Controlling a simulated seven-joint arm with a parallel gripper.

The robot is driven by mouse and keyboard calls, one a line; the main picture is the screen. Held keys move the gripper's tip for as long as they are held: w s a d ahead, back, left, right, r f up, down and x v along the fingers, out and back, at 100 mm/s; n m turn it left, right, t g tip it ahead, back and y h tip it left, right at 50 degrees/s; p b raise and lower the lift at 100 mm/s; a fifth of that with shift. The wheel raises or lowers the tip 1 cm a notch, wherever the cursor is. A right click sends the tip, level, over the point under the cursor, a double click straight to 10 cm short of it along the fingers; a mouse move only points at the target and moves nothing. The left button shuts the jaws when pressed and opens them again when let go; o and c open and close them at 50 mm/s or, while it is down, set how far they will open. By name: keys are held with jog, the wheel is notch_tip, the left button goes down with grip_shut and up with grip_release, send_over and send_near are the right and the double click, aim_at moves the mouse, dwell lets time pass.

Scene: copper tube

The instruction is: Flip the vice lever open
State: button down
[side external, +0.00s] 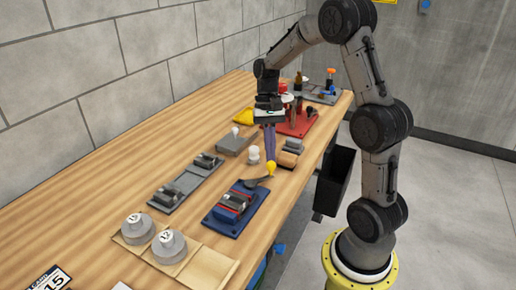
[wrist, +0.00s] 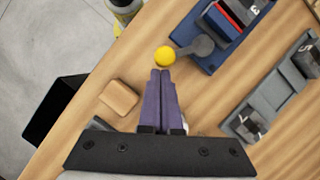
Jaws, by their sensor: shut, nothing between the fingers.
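The vice (side external: 234,206) is a dark blue base with red and grey jaws, on the wooden bench in the side external view; part of it shows at the top of the wrist view (wrist: 228,28). Its lever (side external: 257,182) is a dark grey arm ending in a yellow ball (side external: 271,168). In the wrist view the lever (wrist: 202,46) points left from the vice, and the yellow ball (wrist: 165,56) lies just beyond my fingertips. My gripper (wrist: 160,72) has purple fingers, shut together and empty. In the side external view my gripper (side external: 271,160) points down right at the ball; whether they touch I cannot tell.
A grey fixture (side external: 186,182) lies left of the vice. Round grey weights (side external: 138,228) stand nearer the camera. A white knob (side external: 254,154) and a tan block (wrist: 118,98) are near my gripper. A red tray (side external: 298,124) lies behind. A black bin (side external: 335,180) hangs beside the bench edge.

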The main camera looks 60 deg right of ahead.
jog(key=s+m, duration=0.1)
jog(key=s+m+t, duration=0.1)
jog(key=m, duration=0.1)
jog(key=shift+s+a, duration=0.1)
jog(key=shift+a, duration=0.25)
jog(key=s+m, duration=0.1)
jog(key=a+m+t, duration=0.1)
jog(key=shift+s+m+y, duration=0.3)
jog(key=shift+s+y, duration=0.05)
jog(key=shift+y, duration=0.05)
jog(key=s+a+m, duration=0.1)
jog(key=m, duration=0.1)
jog(key=s+a+m+t, duration=0.1)
jog(key=m, duration=0.1)
jog(key=shift+a+t, duration=0.3)
jog(key=shift+a, duration=0.05)
jog(key=shift+s+a, duration=0.15)
jog(key=shift+a, duration=0.25)
